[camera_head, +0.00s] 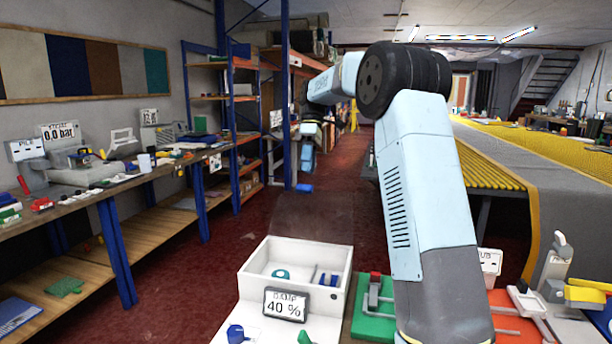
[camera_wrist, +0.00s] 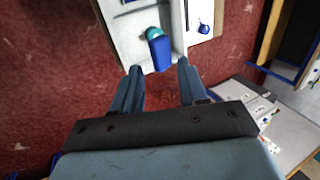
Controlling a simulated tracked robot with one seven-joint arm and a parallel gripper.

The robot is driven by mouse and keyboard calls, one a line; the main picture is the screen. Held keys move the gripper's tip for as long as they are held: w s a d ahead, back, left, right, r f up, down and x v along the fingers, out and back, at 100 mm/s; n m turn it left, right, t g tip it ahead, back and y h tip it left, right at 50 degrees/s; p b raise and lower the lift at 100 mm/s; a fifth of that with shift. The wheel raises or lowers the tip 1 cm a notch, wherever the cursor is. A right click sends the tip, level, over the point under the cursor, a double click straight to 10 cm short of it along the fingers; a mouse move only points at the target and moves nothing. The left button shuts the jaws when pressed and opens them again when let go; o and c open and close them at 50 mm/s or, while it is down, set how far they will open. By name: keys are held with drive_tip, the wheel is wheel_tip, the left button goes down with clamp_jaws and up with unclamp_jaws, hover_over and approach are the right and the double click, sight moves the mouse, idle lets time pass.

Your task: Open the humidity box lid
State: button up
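The white humidity box (camera_head: 256,283) stands at the front centre in the head view, with a "DAMP 40 %" display (camera_head: 286,305) on its front. Its inside walls show from above, with a teal round piece (camera_head: 281,274) and a small blue piece (camera_head: 328,280) within its outline. In the wrist view the white box (camera_wrist: 128,32) is beyond my fingertips, with a teal piece (camera_wrist: 153,33) and a blue block (camera_wrist: 161,52). My gripper (camera_wrist: 159,66) is open, with a visible gap between its fingers and the block. My gripper (camera_head: 306,160) hangs well behind the box in the head view.
A blue piece (camera_head: 237,333) lies in front of the box. A green base with a red-topped clamp (camera_head: 373,300) stands close on its right. A workbench (camera_head: 130,182) and shelves (camera_head: 238,95) line the left. A yellow-slatted table (camera_head: 485,165) is right. Red floor (camera_head: 200,262) is clear between.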

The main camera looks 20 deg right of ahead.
drive_tip(key=shift+v, duration=0.75)
drive_tip(key=shift+w+a, duration=0.2)
